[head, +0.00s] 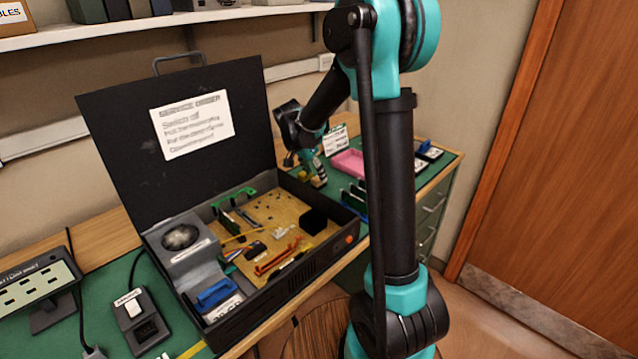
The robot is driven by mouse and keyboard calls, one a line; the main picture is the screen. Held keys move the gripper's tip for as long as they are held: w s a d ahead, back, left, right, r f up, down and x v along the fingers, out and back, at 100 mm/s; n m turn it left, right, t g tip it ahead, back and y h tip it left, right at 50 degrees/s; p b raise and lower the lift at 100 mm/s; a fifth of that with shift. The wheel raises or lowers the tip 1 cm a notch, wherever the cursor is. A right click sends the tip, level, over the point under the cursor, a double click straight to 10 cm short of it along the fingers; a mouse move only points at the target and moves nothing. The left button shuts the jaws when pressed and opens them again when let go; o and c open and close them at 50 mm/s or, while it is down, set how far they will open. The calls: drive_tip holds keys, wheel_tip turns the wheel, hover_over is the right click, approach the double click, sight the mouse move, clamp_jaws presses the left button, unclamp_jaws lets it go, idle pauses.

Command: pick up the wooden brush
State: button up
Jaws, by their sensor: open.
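My gripper (306,168) is small and dark at the end of my arm. It hangs over the green bench behind the right side of the open black case (325,262), with its jaws open. Small yellowish and grey items lie right by the fingertips, partly covered by the gripper and too small to tell apart. I cannot pick out the wooden brush with certainty. I cannot tell whether the gripper touches anything.
The case's raised lid (200,95) carries a paper notice. A pink tray (347,163) and a white sign (336,139) stand near my gripper. A shelf (150,22) runs above. A wooden door is right.

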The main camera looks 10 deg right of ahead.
drive_tip(key=x, duration=0.4)
drive_tip(key=shift+w+d+f, duration=0.25)
drive_tip(key=shift+w, duration=0.05)
clamp_jaws()
drive_tip(key=shift+r, duration=0.1)
wheel_tip(320, 180, up, 20)
idle(0.6)
